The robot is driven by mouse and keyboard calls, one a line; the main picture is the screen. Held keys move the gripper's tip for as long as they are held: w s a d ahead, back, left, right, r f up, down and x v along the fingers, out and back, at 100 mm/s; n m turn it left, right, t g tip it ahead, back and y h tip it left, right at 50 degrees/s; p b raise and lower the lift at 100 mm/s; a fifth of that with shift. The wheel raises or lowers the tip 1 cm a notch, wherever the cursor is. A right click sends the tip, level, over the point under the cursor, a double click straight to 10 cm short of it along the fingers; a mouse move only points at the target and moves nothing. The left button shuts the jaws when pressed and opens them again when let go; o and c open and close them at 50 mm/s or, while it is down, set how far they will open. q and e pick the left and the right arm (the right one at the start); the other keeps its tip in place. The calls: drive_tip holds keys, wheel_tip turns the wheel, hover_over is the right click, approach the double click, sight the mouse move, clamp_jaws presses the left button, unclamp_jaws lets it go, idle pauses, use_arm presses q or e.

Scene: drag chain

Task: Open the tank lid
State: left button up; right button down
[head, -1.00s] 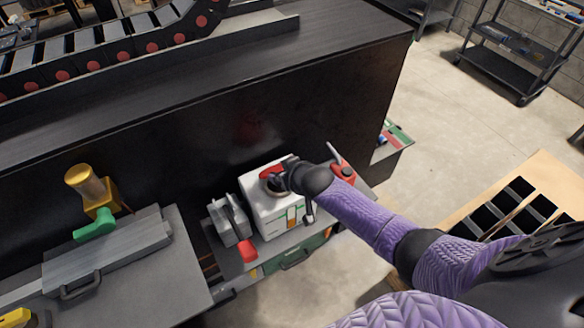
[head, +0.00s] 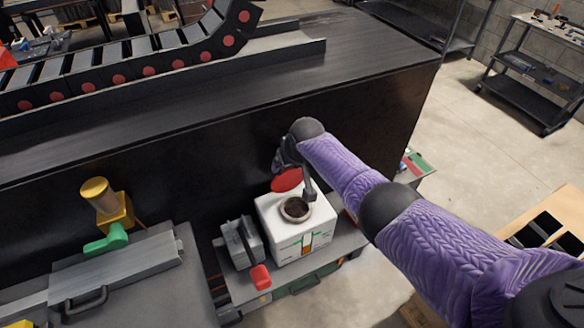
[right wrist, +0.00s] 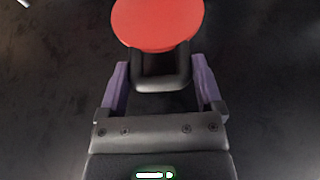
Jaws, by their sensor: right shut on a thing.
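The white tank (head: 295,237) stands on a low shelf, with its round dark opening (head: 296,208) uncovered on top. The red lid (head: 287,180) is off the opening, above and behind it. My right gripper (head: 287,160) is above the tank; its fingertips are hard to make out in the head view. In the right wrist view, the fingers of my right gripper (right wrist: 160,85) are shut on the black handle (right wrist: 160,72) of the red lid (right wrist: 158,22). My left gripper is not in view.
A grey device with a red end (head: 242,246) sits left of the tank. A black conveyor cabinet (head: 330,110) rises right behind the tank. A grey machine with a gold part (head: 112,205) is at the left. Open floor lies at the right.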

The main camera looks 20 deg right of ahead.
drive_tip(key=shift+w+a+r, duration=0.15)
drive_tip(key=shift+w+r, duration=0.1)
drive_tip(key=shift+w, duration=0.2)
drive_tip(key=shift+c, duration=0.7)
unclamp_jaws()
drive_tip(key=shift+o, duration=0.6)
drive_tip(key=shift+a+f, duration=0.1)
drive_tip(key=shift+s, duration=0.15)
drive_tip(key=p+v, duration=0.4)
drive_tip(key=v, duration=0.5)
drive_tip(key=shift+s+r, duration=0.15)
drive_tip(key=shift+r, duration=0.2)
